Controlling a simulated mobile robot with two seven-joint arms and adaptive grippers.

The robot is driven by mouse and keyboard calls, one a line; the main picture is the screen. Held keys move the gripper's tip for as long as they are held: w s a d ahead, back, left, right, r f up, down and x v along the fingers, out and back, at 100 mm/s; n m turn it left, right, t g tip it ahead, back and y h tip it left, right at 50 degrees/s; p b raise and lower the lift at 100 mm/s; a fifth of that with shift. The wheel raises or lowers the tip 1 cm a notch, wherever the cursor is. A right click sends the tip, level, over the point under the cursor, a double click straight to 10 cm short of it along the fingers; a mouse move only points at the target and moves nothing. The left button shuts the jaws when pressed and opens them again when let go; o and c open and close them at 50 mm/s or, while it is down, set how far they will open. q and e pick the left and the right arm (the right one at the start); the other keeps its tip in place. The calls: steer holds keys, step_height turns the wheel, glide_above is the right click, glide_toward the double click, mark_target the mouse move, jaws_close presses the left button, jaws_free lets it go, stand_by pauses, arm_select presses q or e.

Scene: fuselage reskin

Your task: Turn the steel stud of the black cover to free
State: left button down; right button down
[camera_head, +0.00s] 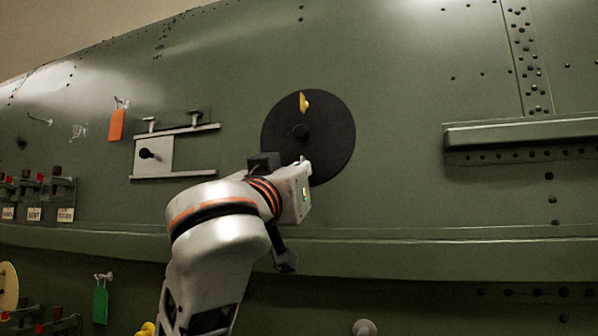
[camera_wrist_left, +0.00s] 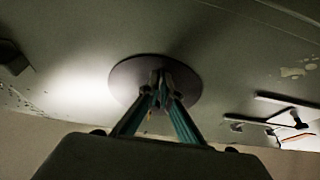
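The black round cover (camera_head: 335,125) lies on the green fuselage skin. It has a dark central knob (camera_head: 300,131) and a yellow stud (camera_head: 305,102) near its upper edge. I cannot make out a steel stud; the lower part of the cover is hidden by my left gripper (camera_head: 302,172), which comes in from below. The cover also shows in the left wrist view (camera_wrist_left: 187,78), with the fingers of my left gripper (camera_wrist_left: 159,82) close together in front of its middle. Whether they touch or hold anything there is unclear. My right gripper is out of view.
A pale plate with rails (camera_head: 175,150) sits left of the cover, with an orange tag (camera_head: 117,124) beyond it. Labelled red switches (camera_head: 38,190) are at far left. A ledge (camera_head: 520,138) juts out at right. The skin between cover and ledge is clear.

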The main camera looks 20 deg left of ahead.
arm_select(q)
steer(key=c, duration=2.3)
jaws_free()
steer(key=v, duration=1.2)
steer(key=shift+a, duration=0.1)
